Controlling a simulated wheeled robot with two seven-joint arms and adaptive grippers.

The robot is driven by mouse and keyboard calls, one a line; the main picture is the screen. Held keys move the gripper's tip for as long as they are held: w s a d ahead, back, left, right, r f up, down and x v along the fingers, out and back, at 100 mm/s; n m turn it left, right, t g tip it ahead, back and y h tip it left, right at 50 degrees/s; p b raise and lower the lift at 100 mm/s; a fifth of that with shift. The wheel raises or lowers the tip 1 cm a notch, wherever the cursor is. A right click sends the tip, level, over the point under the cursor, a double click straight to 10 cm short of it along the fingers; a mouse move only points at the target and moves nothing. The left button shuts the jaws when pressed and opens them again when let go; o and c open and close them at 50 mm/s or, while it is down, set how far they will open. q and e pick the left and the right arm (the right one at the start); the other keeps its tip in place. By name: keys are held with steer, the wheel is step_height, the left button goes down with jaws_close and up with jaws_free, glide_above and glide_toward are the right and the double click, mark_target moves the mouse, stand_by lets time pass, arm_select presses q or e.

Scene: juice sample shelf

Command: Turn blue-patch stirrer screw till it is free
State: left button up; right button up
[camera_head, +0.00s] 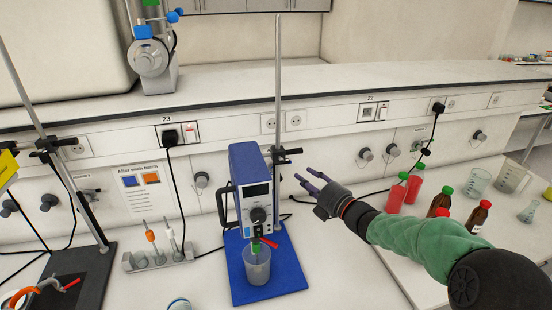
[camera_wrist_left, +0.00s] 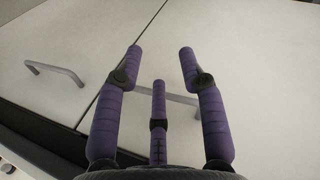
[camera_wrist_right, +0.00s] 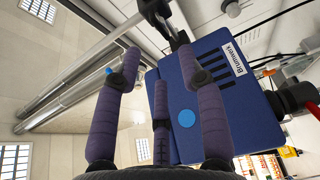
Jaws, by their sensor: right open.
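The stirrer (camera_head: 250,188) is a blue box with a grey front, mounted on an upright rod (camera_head: 278,95) above a blue base plate. Its side carries a round blue patch (camera_wrist_right: 187,118) in the right wrist view. A black clamp with a screw (camera_head: 289,152) joins stirrer and rod; the clamp also shows at the top of the right wrist view (camera_wrist_right: 160,14). My right gripper (camera_head: 304,181) is open and empty, right of the stirrer and a little below the clamp, apart from it. My left gripper (camera_wrist_left: 159,55) is open and empty, facing pale cabinet doors.
A beaker (camera_head: 257,265) stands under the stirrer. A rack with stirring tools (camera_head: 158,260) and a second stand (camera_head: 77,275) are to the left. Red bottles (camera_head: 397,194), brown bottles (camera_head: 478,217) and clear beakers (camera_head: 478,182) stand to the right near my right arm.

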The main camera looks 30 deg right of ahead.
mark_target(281, 161)
steer(key=w+a, duration=0.1)
steer(key=w, duration=0.9)
steer(key=shift+a, duration=0.35)
steer(key=shift+w, duration=0.1)
steer(key=shift+f, duration=0.15)
jaws_close()
